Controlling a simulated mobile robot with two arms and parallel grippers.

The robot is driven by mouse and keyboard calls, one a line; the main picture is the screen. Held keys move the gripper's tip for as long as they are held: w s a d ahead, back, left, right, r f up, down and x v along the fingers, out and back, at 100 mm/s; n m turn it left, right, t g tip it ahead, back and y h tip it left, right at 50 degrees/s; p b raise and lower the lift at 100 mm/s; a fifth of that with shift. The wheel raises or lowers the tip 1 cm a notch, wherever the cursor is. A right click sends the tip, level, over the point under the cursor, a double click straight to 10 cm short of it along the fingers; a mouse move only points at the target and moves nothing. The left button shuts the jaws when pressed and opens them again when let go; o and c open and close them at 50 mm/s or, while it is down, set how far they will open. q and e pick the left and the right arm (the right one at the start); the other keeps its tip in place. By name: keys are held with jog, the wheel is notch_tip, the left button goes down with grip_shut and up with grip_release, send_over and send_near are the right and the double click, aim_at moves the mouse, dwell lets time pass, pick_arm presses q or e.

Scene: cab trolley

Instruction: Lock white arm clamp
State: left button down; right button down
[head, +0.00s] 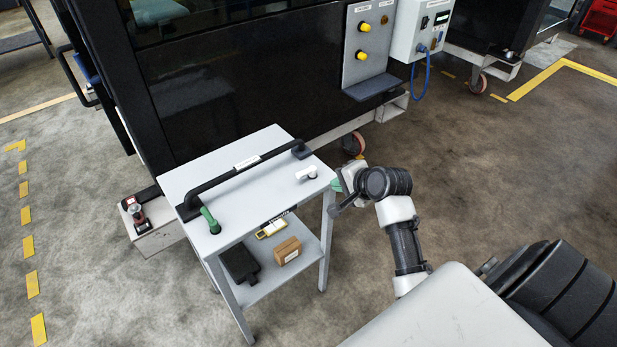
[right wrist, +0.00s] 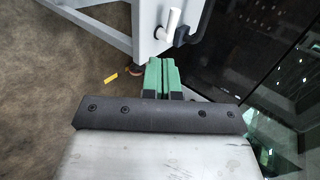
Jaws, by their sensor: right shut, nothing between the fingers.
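The white arm clamp (head: 307,172) sits on the grey trolley top (head: 240,160) near its right corner, its short white arm lying roughly level in the head view. It also shows at the top of the right wrist view as a white arm (right wrist: 173,22). My right gripper (head: 337,186) is just off the trolley's right edge, beside the clamp and apart from it. Its green fingers (right wrist: 162,75) are shut together with nothing between them. My left gripper is in neither view.
A black handle bar (head: 235,173) runs along the trolley top, with a green-handled clamp (head: 209,220) at its left end. The lower shelf holds a brown box (head: 287,251), a black item (head: 239,264) and a yellow device (head: 271,228). A black cab wall (head: 240,90) stands behind.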

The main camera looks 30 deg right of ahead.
jog(key=shift+w, duration=0.1)
send_near(306, 174)
notch_tip(306, 174, down, 4)
jog(key=w, duration=0.2)
jog(key=w+a, duration=0.1)
jog(key=w, duration=0.1)
jog(key=shift+w+a+f, duration=0.15)
jog(key=shift+w+f, duration=0.05)
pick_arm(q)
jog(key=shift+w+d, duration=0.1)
pick_arm(e)
jog(key=shift+w+f, duration=0.15)
jog(key=shift+w, duration=0.4)
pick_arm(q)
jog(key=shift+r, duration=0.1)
pick_arm(e)
jog(key=shift+w+m, duration=0.1)
jog(key=shift+m, duration=0.2)
jog(key=shift+a+h, duration=0.3)
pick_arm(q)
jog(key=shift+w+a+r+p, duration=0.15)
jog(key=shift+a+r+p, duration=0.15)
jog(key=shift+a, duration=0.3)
